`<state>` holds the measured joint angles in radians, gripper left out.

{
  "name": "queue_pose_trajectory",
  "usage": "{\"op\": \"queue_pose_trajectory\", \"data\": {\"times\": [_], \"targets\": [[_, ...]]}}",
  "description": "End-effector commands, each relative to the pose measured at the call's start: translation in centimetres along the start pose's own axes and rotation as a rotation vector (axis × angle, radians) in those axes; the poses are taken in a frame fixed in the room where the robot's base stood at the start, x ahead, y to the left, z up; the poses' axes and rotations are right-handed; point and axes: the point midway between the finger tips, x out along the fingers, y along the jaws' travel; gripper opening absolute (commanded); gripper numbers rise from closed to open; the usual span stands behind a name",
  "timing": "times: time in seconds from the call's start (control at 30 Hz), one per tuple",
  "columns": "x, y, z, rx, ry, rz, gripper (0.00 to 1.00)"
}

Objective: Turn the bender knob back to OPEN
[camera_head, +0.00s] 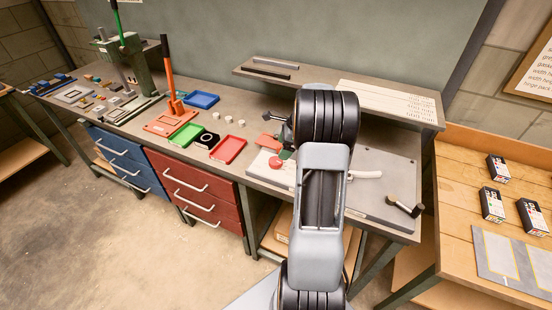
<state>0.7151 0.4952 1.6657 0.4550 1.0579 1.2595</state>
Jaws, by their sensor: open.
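The bender appears to be the grey plate (385,185) on the right part of the bench, partly behind my arm. A pale lever handle (366,174) lies over it, and a dark knob with a brass-coloured end (404,207) sits at its front right corner. I cannot read any OPEN mark. My gripper (277,127) is small and partly hidden at the left of my wrist; it is open, with nothing seen between its jaws. It is above the bench, left of the plate and well apart from the dark knob. A round red knob (276,162) is below it.
A red block (268,142) is close to my gripper. Red (228,150), green (185,136) and blue (201,100) trays are further left, beside an orange-levered press (168,75). A raised shelf (388,98) runs behind. A wooden table (462,200) with dark boxes is at right.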

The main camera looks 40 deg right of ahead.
Motion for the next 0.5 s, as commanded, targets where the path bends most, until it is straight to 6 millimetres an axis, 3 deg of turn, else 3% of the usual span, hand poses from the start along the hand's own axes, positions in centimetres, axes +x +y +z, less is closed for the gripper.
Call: {"op": "queue_pose_trajectory", "data": {"times": [0.2, 0.5], "targets": [[3.8, 0.1, 0.1, -0.002, 0.0, 0.003, 0.8], [6.5, 0.1, 0.0, -0.002, 0.001, 0.001, 0.8]]}}
